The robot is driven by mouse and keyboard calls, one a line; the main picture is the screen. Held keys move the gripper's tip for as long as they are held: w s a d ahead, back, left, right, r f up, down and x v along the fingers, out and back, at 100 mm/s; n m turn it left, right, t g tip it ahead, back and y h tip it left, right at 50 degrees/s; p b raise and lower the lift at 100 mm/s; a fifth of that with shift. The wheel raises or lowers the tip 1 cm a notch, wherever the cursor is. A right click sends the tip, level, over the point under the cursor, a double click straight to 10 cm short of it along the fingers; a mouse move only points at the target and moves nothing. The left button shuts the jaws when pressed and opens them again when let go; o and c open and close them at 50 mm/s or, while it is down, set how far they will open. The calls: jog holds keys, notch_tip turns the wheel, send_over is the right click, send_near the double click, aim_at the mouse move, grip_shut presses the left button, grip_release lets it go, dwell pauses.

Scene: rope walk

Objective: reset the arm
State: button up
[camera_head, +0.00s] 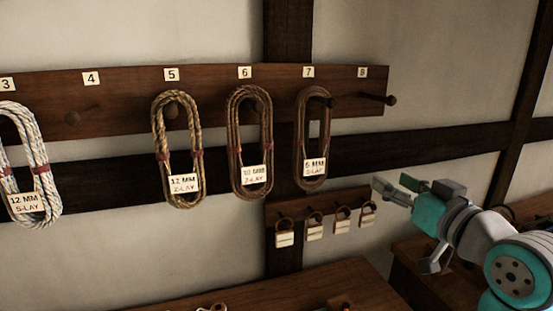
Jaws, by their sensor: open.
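My gripper (391,187) is at the right of the head view, at the end of my teal and grey arm. Its fingers are apart and point left. Nothing shows between them. It stands in front of the wall, below and right of the peg board (125,82), and right of the small tags on the lower rack. The full shape of the fingers is partly hard to make out at this angle.
Rope coils hang at peg 3 (22,165), peg 5 (158,135), peg 6 (236,140) and peg 7 (300,140). Pegs 4 (72,117) and 8 (390,100) are bare. Small tags (284,239) hang below. A wooden bench (270,294) lies along the bottom.

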notch_tip(320, 180, down, 19)
jog(key=s+m+h, duration=0.2)
jog(key=s+m, duration=0.1)
jog(key=s+a+f+m+h, duration=0.1)
jog(key=s+f, duration=0.4)
jog(key=f, duration=0.2)
jog(key=s+f+m+h, duration=0.1)
jog(key=s+f, duration=0.3)
jog(key=f, duration=0.3)
jog(key=s+a+f+g+h, duration=0.1)
jog(key=s+f, duration=0.4)
jog(key=s, duration=0.3)
jog(key=s+f+g, duration=0.1)
jog(key=s+f, duration=0.3)
jog(key=s, duration=0.5)
jog(key=s+a+n, duration=0.1)
jog(key=s+n, duration=0.1)
jog(key=s, duration=1.4)
jog(key=shift+s+r, duration=0.25)
jog(key=shift+s, duration=0.15)
